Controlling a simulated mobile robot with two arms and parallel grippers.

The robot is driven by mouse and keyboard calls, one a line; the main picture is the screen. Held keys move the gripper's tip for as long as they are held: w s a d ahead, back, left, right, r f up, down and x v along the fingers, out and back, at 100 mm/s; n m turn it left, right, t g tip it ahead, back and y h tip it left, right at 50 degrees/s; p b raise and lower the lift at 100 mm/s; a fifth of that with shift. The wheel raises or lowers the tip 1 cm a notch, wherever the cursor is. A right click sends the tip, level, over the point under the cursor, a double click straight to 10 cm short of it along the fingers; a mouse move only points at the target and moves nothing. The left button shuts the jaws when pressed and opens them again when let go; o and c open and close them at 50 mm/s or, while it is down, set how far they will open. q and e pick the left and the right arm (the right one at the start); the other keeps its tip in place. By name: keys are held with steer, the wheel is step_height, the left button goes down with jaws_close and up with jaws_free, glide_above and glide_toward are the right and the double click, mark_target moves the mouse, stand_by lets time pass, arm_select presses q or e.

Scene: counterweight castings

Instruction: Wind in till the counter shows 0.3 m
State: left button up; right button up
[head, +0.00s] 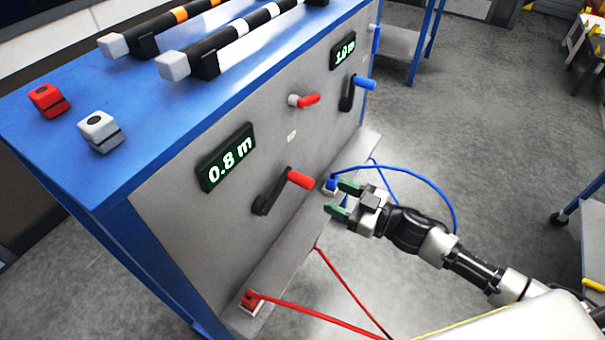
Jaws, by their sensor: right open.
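The near counter (227,159) on the grey front panel reads 0.8 m. A second counter (343,51), farther back, appears to read 1.0 m. Below the near counter is a black crank with a red handle (300,179). Below the far counter is a black crank with a blue handle (364,82). My right gripper (339,199), with green fingers, is open and empty. In the picture it shows just right of the red crank handle, apart from it, by a blue block (331,184) on the ledge. My left gripper is out of view.
A small red lever (308,100) sits between the cranks. A red cord (340,321) runs from a red block (252,299) on the ledge, and a blue cord (446,190) loops behind my right arm. Banded rods (230,42) and small blocks (100,131) lie on the blue top.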

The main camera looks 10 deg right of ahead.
mark_target(313, 185)
steer(key=p+x, duration=0.2)
steer(key=x, duration=0.7)
steer(key=shift+w+a+f, duration=0.1)
steer(key=shift+w+a, duration=0.1)
steer(key=shift+w, duration=0.1)
jaws_close()
